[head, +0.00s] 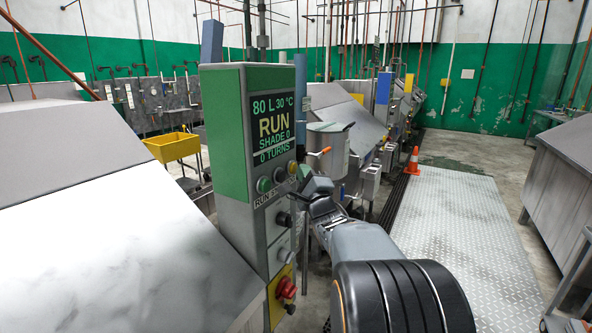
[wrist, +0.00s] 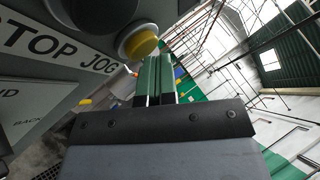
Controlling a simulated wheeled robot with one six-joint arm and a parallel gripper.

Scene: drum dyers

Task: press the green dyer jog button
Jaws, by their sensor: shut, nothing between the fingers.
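The green dyer's control box (head: 228,150) stands in the middle of the head view, with a screen (head: 272,128) reading RUN, SHADE 0, 0 TURNS. Below the screen is a row of buttons: a green one (head: 264,185), a dark one (head: 279,175) and the yellow jog button (head: 292,167). In the wrist view the jog button (wrist: 138,42) is a yellow cap in a pale ring, above the JOG label. My gripper (wrist: 157,62) is shut and empty, its green fingertips just below and right of the button. I cannot tell whether they touch it.
A red emergency button (head: 286,288) on a yellow plate and a black knob (head: 284,219) stick out lower on the box. Sloped metal machines flank it. A yellow cart (head: 172,147) stands behind at left.

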